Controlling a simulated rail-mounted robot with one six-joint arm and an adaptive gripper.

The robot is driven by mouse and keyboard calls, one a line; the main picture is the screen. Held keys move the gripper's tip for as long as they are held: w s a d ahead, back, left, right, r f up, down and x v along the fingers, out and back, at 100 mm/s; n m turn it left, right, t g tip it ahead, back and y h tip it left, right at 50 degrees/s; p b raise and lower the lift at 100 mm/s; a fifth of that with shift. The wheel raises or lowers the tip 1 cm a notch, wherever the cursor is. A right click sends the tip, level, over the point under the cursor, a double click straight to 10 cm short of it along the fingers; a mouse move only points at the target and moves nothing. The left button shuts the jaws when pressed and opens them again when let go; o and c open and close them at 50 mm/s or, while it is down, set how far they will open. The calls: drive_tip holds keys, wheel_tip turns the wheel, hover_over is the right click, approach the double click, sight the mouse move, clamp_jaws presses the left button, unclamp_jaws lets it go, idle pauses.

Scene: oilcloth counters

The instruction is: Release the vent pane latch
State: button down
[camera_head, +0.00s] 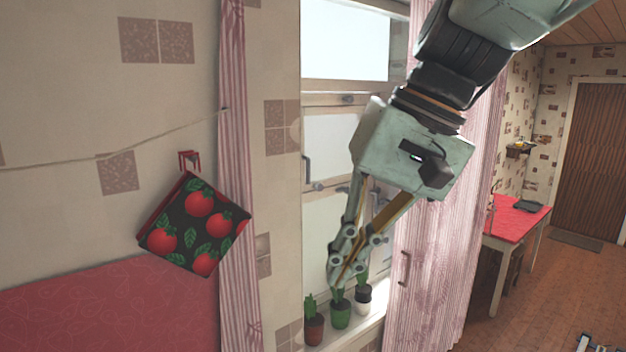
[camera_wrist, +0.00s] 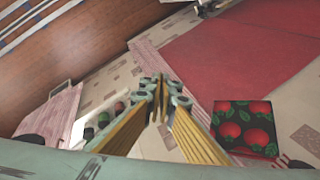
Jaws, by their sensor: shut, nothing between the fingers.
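The window (camera_head: 330,140) stands behind my arm, with a bright upper pane (camera_head: 345,40) and lower panes under a wooden crossbar. A small dark fitting (camera_head: 348,99) sits on the frame below the upper pane, and a dark handle (camera_head: 306,168) is on the left side of the frame. I cannot tell for certain which is the vent pane latch. My gripper (camera_head: 338,278) points down in front of the lower window, apart from both fittings and well below them. Its fingers are shut and empty; their tips also show in the wrist view (camera_wrist: 160,84). My arm hides the window's right part.
Potted plants (camera_head: 314,325) stand on the sill just below my gripper. Pink curtains (camera_head: 430,260) hang on both sides. A tomato-print potholder (camera_head: 197,228) hangs on the wall at left, beneath a cord. A red-topped table (camera_head: 515,222) stands at right.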

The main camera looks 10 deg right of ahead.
drive_tip(key=w+d+r+m+t+y+b, duration=0.1)
drive_tip(key=w+d+y+b, duration=0.2)
drive_tip(key=w, duration=1.3)
drive_tip(key=w+d+m+t+y+b, duration=0.1)
drive_tip(key=w+m+y+b, duration=0.2)
drive_tip(key=w, duration=1.4)
drive_tip(key=w+d+f+t+y+b, duration=0.1)
drive_tip(key=w+d+t+y+b, duration=0.1)
drive_tip(key=w+d, duration=0.8)
drive_tip(key=w+d+f+t+y+b, duration=0.2)
drive_tip(key=w+d+t+y, duration=0.1)
drive_tip(key=w+d, duration=0.7)
drive_tip(key=shift+d+f+b, duration=0.25)
drive_tip(key=shift+f+b, duration=0.05)
drive_tip(key=shift+b, duration=0.05)
drive_tip(key=shift+w+a, duration=0.1)
drive_tip(key=s+a+p+x, duration=0.1)
drive_tip(key=s+x, duration=0.1)
drive_tip(key=x, duration=1)
drive_tip(key=shift+a+r, duration=0.15)
drive_tip(key=shift+a, duration=0.4)
drive_tip(key=shift+s, duration=0.15)
